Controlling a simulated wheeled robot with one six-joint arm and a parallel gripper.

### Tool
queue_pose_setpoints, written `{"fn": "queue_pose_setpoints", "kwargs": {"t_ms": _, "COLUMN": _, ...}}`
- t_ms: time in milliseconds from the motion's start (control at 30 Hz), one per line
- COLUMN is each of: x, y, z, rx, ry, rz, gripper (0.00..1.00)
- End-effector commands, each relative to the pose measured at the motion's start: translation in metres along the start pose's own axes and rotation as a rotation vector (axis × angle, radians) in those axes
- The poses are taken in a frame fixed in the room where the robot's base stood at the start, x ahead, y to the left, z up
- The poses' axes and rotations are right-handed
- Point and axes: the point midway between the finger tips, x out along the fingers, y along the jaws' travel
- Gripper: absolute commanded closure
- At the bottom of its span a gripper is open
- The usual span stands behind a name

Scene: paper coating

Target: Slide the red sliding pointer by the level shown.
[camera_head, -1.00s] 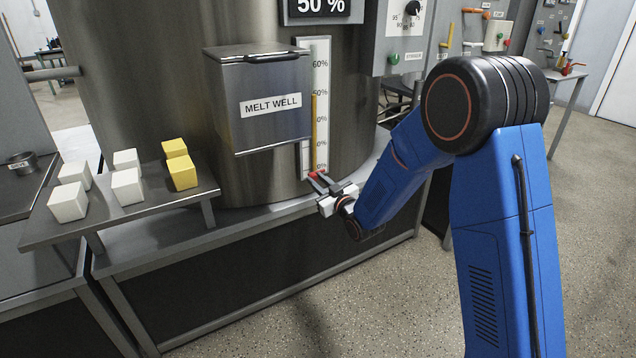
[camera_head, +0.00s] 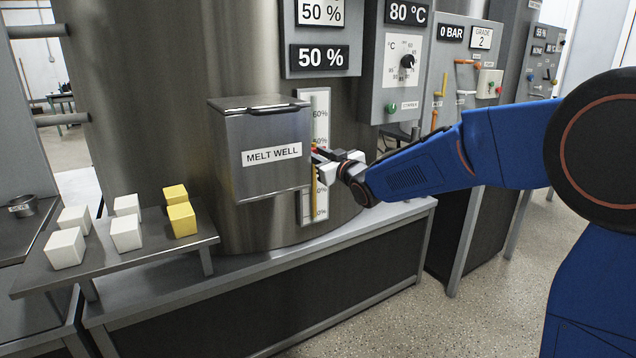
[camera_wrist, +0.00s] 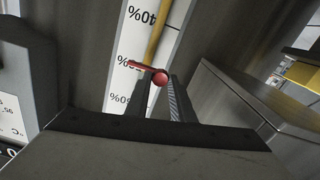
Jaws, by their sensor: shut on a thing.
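The red sliding pointer (camera_wrist: 160,77) has a round knob and a thin flat arm, and sits on the white level scale (camera_wrist: 117,88). My gripper (camera_wrist: 158,82) is shut on its knob, one finger on each side. The pointer arm lies across the scale about at the 50% label, which it partly covers. In the head view my gripper (camera_head: 322,155) is beside the scale (camera_head: 307,211), at the right edge of the melt well (camera_head: 230,160). Only a bit of red shows there. A yellow strip (camera_wrist: 159,30) runs along the scale.
Two displays above the scale, one white (camera_head: 321,12) and one black (camera_head: 320,57), both read 50 %. The melt well box juts out left of my gripper. A control panel (camera_head: 380,65) stands to the upper right. White and yellow blocks sit on a shelf (camera_head: 150,255) at left.

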Motion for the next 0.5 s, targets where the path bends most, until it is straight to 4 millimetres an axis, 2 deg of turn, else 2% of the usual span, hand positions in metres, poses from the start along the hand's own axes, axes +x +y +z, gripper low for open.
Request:
{"fn": "queue_pose_setpoints", "kwargs": {"t_ms": 33, "x": 0.0, "y": 0.003, "z": -0.013, "rx": -0.001, "ry": 0.004, "rz": 0.001, "gripper": 1.0}}
{"fn": "queue_pose_setpoints", "kwargs": {"t_ms": 200, "x": 0.0, "y": 0.008, "z": -0.041, "rx": -0.001, "ry": 0.003, "rz": 0.0, "gripper": 1.0}}
{"fn": "queue_pose_setpoints", "kwargs": {"t_ms": 500, "x": 0.0, "y": 0.011, "z": -0.057, "rx": 0.0, "ry": 0.0, "rz": 0.0, "gripper": 1.0}}
